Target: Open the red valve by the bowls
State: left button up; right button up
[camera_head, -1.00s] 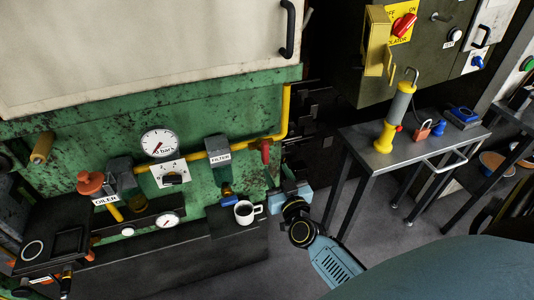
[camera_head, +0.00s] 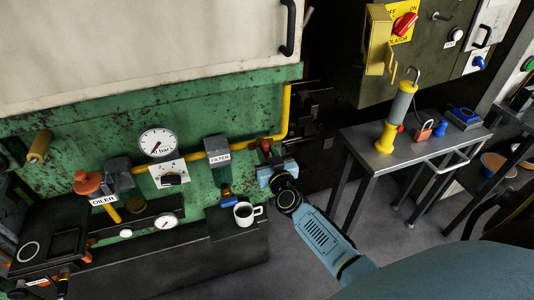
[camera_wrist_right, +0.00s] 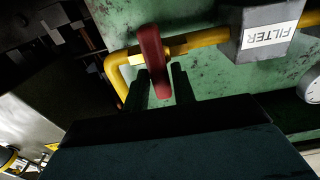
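The red valve handle (camera_head: 265,146) sits on the yellow pipe right of the grey FILTER box. It points down, across the pipe, in the head view. My right gripper (camera_head: 268,163) is at the handle and hides its lower part there. In the right wrist view the red handle (camera_wrist_right: 153,60) reaches between the two dark fingers of my right gripper (camera_wrist_right: 161,85). The fingers stand apart, one on each side, with a visible gap at the left finger. I cannot tell whether the right finger touches. My left gripper is not in view. An orange bowl-like thing (camera_head: 494,160) stands low at the far right.
A metal table (camera_head: 400,147) with a yellow-grey lamp (camera_head: 396,118) stands at right.

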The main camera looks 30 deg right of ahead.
grip_shut()
jog(key=shift+m, duration=0.3)
jog(key=m, duration=0.2)
jog(key=shift+s+d+f+m, duration=0.1)
jog(key=shift+d+m, duration=0.1)
jog(key=shift+m, duration=0.2)
jog(key=m+b, duration=0.1)
jog(key=m, duration=0.3)
jog(key=f+m+b, duration=0.1)
jog(key=m, duration=0.4)
jog(key=d+m+b, duration=0.1)
jog(key=m, duration=0.4)
jog(key=shift+s+f, duration=0.1)
jog(key=shift+f, duration=0.05)
jog(key=shift+m, duration=0.4)
